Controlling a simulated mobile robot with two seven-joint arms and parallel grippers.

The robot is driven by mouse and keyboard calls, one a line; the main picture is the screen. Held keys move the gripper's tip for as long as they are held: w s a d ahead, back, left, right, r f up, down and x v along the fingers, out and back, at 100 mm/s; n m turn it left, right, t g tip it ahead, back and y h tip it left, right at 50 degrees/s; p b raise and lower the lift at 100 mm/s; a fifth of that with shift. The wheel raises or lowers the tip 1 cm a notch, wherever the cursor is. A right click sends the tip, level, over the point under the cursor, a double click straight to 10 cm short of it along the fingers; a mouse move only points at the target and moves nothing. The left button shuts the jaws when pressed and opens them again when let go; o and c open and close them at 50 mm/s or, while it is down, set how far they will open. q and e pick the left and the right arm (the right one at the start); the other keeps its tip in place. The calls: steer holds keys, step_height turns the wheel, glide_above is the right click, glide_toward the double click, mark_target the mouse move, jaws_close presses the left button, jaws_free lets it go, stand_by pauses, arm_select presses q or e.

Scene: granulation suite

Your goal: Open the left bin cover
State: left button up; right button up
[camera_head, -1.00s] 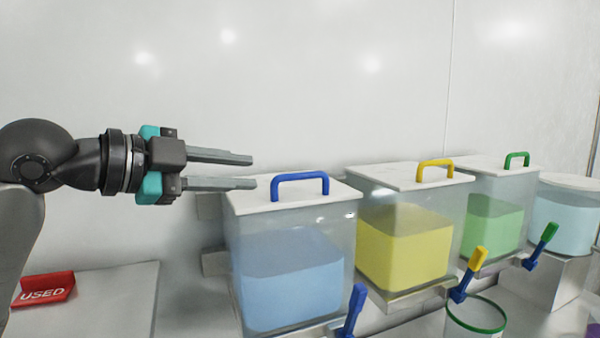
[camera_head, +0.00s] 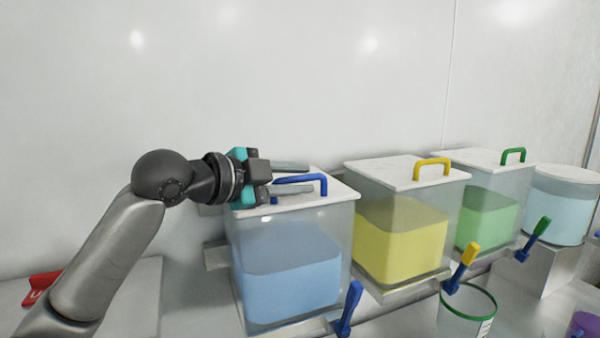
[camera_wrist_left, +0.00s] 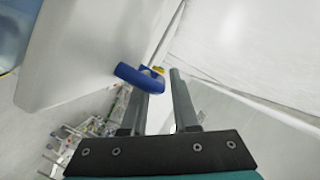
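The left bin (camera_head: 290,280) is a clear box holding blue material. Its white cover (camera_head: 341,192) lies flat on top, closed, with a blue arched handle (camera_head: 324,184). My left gripper (camera_head: 311,177) is at the handle from the left, just above the cover, its fingers open and roughly level. In the head view the near finger crosses in front of part of the handle, and the far finger is behind it. In the left wrist view the blue handle (camera_wrist_left: 138,78) shows by the left fingertip, with a gap between the fingers (camera_wrist_left: 160,88); contact is unclear. My right gripper is not in view.
A yellow-filled bin (camera_head: 400,240) with a yellow handle and a green-filled bin (camera_head: 488,220) stand to the right. A round blue-filled container (camera_head: 562,215) is at far right. A green-rimmed cup (camera_head: 466,315) stands in front. The white wall rises behind; space above the covers is clear.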

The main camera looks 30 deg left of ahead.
arm_select(q)
steer(key=shift+w+d, duration=0.1)
steer(key=shift+w, duration=0.15)
steer(key=shift+c, duration=0.2)
steer(key=shift+f, duration=0.1)
jaws_close()
stand_by(1.0)
